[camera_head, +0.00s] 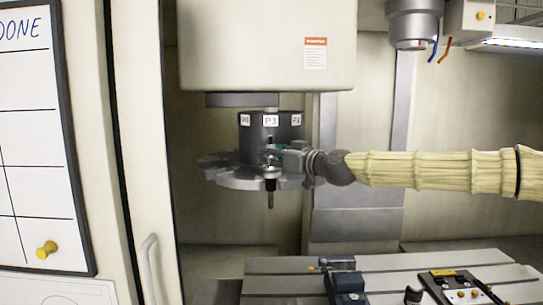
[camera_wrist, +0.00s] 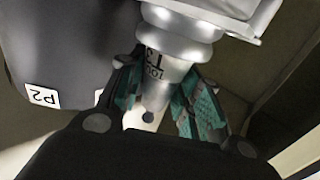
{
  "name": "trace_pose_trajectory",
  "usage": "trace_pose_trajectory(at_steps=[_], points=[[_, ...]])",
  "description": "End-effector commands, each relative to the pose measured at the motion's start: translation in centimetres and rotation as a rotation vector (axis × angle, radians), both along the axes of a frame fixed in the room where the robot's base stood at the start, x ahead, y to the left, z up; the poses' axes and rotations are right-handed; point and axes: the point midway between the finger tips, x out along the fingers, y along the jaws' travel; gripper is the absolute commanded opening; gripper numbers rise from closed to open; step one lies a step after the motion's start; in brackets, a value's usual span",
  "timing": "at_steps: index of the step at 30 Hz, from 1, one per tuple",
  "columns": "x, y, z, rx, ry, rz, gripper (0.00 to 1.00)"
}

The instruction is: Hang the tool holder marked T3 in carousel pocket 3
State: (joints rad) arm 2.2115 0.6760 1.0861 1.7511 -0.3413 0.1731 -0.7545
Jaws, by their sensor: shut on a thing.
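The silver tool holder (camera_head: 270,183) hangs upright with its dark tool pointing down, at the front of the carousel disc (camera_head: 233,181). In the wrist view the holder (camera_wrist: 180,45) shows its T3 marking upside down. My gripper (camera_head: 271,160) reaches in from the right and is shut on the holder; its teal-padded fingers (camera_wrist: 160,95) lie on both sides of it in the wrist view. The pocket label P3 (camera_head: 270,120) faces the head camera on the dark hub, directly above the holder. I cannot tell whether the holder is seated in the pocket; my gripper hides the contact.
The P2 label (camera_wrist: 42,97) shows on the hub close beside my gripper. The white housing (camera_head: 265,50) hangs above the carousel. A spindle (camera_head: 412,25) is at upper right.

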Motion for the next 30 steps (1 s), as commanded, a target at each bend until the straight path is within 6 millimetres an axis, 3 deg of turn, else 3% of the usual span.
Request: trace_pose_trajectory(at_steps=[21,22,26,30], points=[[-0.02,-0.01,-0.09,0.001,-0.003,0.000,0.00],[-0.03,0.00,-0.07,0.001,-0.003,0.000,0.37],[-0.02,0.01,-0.14,0.001,-0.002,0.000,0.59],[-0.01,0.00,-0.21,0.000,-0.001,0.000,0.59]])
